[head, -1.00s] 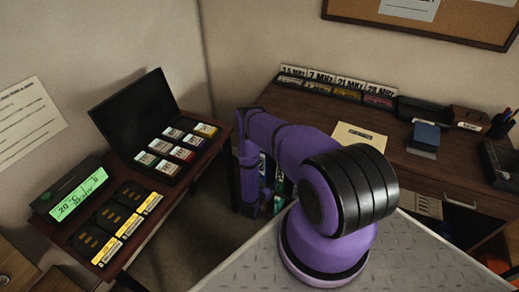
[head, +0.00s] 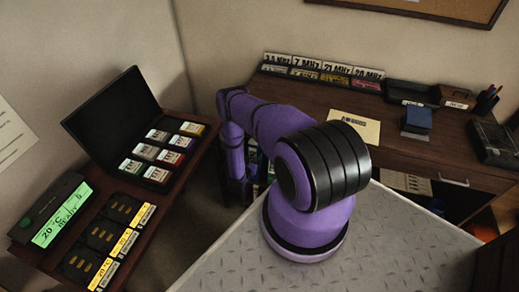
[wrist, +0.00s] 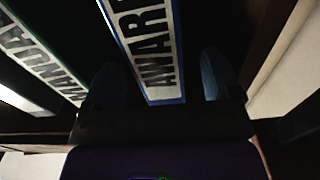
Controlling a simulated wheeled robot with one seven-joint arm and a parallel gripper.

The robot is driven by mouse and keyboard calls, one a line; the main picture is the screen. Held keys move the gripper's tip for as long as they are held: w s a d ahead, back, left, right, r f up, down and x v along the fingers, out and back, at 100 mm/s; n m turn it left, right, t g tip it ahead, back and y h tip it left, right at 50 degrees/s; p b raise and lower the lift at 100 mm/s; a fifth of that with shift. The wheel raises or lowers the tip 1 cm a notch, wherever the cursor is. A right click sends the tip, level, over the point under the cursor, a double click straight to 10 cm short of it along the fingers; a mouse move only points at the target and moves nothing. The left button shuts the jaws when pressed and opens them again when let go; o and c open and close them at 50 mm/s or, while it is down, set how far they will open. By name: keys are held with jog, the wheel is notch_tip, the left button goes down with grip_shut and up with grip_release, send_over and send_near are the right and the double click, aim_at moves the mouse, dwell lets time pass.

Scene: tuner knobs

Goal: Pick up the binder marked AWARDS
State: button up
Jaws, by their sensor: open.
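The binder marked AWARDS (wrist: 152,55) shows in the wrist view as a white spine label with blue edging; the top of its lettering is cut off by the frame. My gripper (wrist: 158,72) is open, with one dark finger on each side of the AWARDS label. I cannot tell whether the fingers touch the binder. In the head view my purple arm hides my gripper and most of the binders below the desk.
A green-edged binder labelled MANUALS (wrist: 45,55) stands left of AWARDS in the wrist view. A pale panel (wrist: 285,60) lies to the right. In the head view the wooden desk (head: 405,158) is behind my arm, and a side table with cartridges (head: 165,150) is left.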

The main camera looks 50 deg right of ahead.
jog(key=x, duration=0.4)
jog(key=shift+w+d+r, duration=0.1)
jog(key=shift+d+r, duration=0.05)
jog(key=shift+d, duration=0.25)
grip_shut()
